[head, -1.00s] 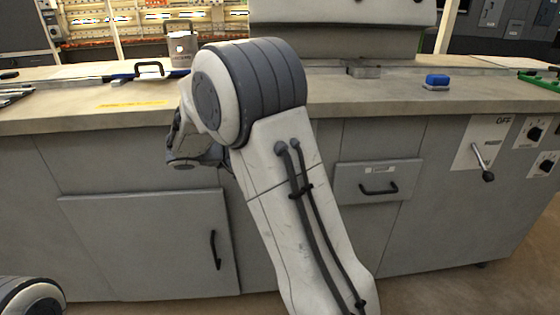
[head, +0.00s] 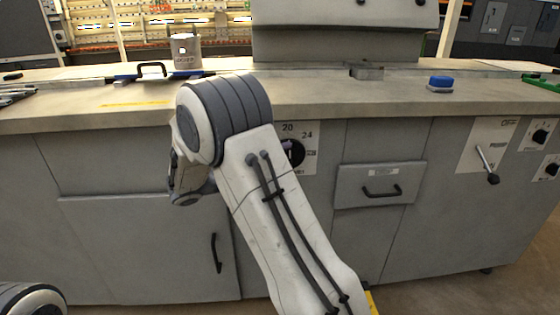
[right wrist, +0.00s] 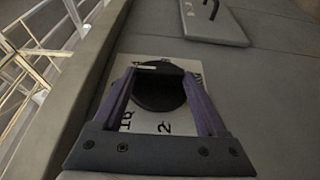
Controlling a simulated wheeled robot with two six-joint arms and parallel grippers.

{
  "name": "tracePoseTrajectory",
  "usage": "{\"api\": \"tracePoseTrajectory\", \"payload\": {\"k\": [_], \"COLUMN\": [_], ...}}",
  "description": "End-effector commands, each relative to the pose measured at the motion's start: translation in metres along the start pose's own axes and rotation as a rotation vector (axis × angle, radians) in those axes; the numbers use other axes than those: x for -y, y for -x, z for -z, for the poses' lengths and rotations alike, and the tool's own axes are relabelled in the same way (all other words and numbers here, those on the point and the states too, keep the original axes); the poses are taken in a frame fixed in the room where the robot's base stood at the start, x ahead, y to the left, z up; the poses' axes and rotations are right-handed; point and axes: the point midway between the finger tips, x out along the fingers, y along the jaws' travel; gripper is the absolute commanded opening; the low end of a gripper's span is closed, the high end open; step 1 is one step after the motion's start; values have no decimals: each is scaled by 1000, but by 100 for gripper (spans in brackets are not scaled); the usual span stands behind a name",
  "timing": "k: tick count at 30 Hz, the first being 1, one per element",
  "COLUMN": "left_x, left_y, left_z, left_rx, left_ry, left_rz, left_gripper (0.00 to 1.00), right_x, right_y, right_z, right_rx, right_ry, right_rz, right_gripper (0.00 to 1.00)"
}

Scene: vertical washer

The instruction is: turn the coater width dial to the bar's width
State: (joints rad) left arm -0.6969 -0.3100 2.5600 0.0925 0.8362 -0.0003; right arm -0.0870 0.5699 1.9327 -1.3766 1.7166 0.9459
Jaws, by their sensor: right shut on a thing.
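The width dial is a black round knob (head: 294,153) on a pale plate with numbers, among them 20 and 24, on the grey cabinet front. My right arm covers its left part in the head view. In the right wrist view the dial (right wrist: 158,92) sits between the two purple fingers of my right gripper (right wrist: 160,74), which is shut on it. The pointer's exact setting is not readable. My left gripper is out of view. I cannot make out a bar with a readable width.
A lever (head: 487,165) and smaller black knobs (head: 540,135) are on the cabinet's right. A drawer (head: 380,184) and a door (head: 150,245) have black handles. On the worktop are a can (head: 187,52), a black-handled tool (head: 151,70) and a blue block (head: 440,82).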

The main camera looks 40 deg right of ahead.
Motion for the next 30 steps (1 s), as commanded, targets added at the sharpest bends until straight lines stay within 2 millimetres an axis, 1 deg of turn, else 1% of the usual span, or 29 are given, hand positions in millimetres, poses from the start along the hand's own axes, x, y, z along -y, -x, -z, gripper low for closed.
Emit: {"api": "tracePoseTrajectory", "payload": {"k": [5, 6, 7, 8, 15, 17, 19, 23, 27, 30], "left_x": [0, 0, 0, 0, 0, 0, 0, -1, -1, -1], "left_y": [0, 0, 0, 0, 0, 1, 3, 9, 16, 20], "left_z": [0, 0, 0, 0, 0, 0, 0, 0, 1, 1], "left_rx": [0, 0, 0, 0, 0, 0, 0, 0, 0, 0], "left_ry": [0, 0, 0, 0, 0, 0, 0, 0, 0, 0], "left_rz": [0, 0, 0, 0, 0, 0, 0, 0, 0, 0], "left_gripper": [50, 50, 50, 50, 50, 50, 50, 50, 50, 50], "right_x": [2, 2, 2, 2, 1, 0, 0, -1, -1, 0], "right_y": [1, 1, 1, 1, 1, 3, 10, 33, 62, 80], "right_z": [-2, -2, -2, -2, -1, -1, 0, 0, 0, 0], "right_rx": [6, 6, 6, 6, 3, 2, 0, -3, -2, -1], "right_ry": [4, 5, 5, 4, 2, 1, 1, 3, 3, 4], "right_rz": [3, 3, 4, 4, 3, 3, 3, 2, 3, 3], "right_gripper": [19, 83, 94, 100, 100, 100, 100, 100, 100, 100]}}
